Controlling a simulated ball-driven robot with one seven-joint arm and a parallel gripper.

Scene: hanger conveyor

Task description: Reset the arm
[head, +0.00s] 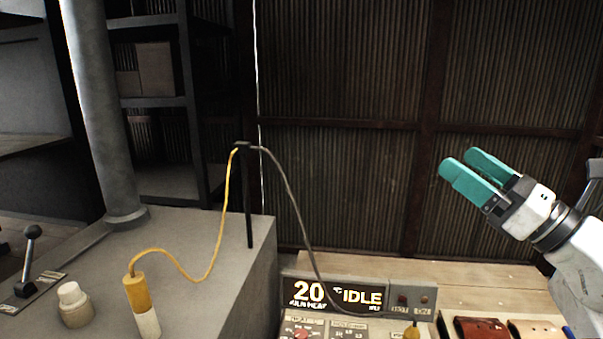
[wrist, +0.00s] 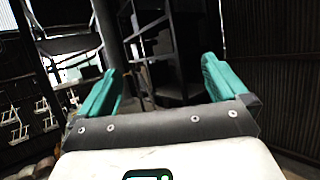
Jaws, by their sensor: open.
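My gripper (head: 462,166) is at the right of the head view, raised above the wooden bench and pointing up and to the left. Its two teal fingers are apart with nothing between them. In the wrist view my gripper (wrist: 160,85) also shows open and empty, with the fingers at left and right and dark shelving far beyond. No object touches the fingers.
A control panel (head: 335,296) reading "20 °C IDLE" sits below. A grey block (head: 200,240) at left carries a pillar (head: 95,110), a lever (head: 30,255), a yellow-and-white probe (head: 142,305) and a cable post (head: 248,200). Leather pieces (head: 480,328) lie on the bench (head: 480,275). Air around my gripper is clear.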

